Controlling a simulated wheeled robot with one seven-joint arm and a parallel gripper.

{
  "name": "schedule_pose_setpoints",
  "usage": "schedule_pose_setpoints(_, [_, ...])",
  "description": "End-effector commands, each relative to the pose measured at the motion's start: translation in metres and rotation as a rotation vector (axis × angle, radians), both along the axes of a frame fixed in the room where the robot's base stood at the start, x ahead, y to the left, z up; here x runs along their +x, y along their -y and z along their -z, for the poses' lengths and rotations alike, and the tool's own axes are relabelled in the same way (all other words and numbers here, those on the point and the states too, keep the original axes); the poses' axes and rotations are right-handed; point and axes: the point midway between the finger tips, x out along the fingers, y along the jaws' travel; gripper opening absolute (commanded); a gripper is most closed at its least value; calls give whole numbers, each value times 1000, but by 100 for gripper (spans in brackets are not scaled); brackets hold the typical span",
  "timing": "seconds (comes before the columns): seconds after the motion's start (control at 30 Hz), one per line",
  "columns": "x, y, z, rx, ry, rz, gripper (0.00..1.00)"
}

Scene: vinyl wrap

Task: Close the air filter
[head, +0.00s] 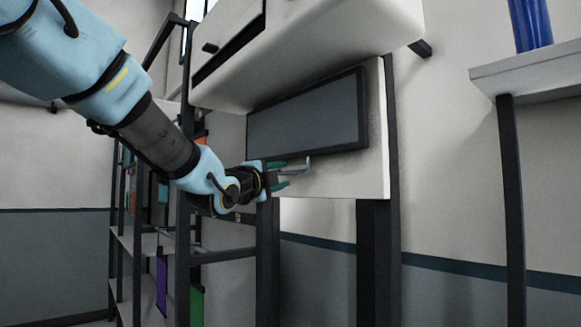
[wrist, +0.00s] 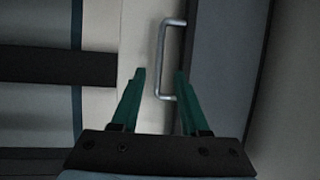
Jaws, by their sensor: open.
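The air filter seems to be the white panel (head: 374,165) with a black-framed grey insert (head: 308,117), below a white housing (head: 310,45) in the head view. A thin metal handle (head: 307,166) sticks out near the panel's lower left part. My gripper (head: 284,175) is open at this handle, its green fingers pointing toward it. In the wrist view the handle (wrist: 161,50) runs lengthwise ahead, its near end between the open fingertips of my gripper (wrist: 158,72). I cannot tell whether a finger touches it.
A dark metal shelf rack (head: 182,245) with coloured items stands behind my arm on the left. Dark posts (head: 376,260) stand below the panel. A pale shelf (head: 530,67) with a blue cylinder (head: 531,25) is at the right. Open space lies between panel and shelf.

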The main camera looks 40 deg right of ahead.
Motion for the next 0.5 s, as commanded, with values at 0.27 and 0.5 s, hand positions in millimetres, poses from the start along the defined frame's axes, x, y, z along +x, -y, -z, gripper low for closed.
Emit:
schedule_pose_setpoints(0.27, [14, 40, -10, 1, -3, 1, 45])
schedule_pose_setpoints(0.5, [19, 51, -9, 1, -3, -1, 45])
